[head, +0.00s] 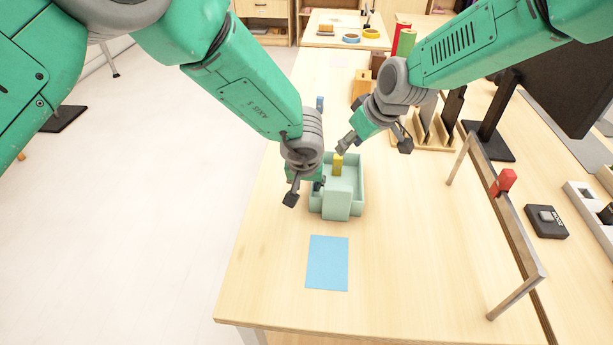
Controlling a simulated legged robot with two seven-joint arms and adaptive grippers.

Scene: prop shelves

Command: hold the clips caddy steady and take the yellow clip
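The pale green clips caddy (343,207) stands on the wooden table, with a raised block at its front and middle. The yellow clip (338,167) stands upright in or on the caddy, towards its back. My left gripper (305,192) is at the caddy's left side with its fingers apart. One finger is outside the left wall, with a gap to it; the other is at the caddy's left edge, partly hidden. My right gripper (374,147) is open and empty above the caddy's back right. Its left fingertip is just above the yellow clip; contact is not clear.
A blue sheet (327,263) lies in front of the caddy. A wooden rail on metal legs (522,240) carries a red clip (503,182) at the right. Wooden racks (433,132) and an orange block (361,85) stand behind.

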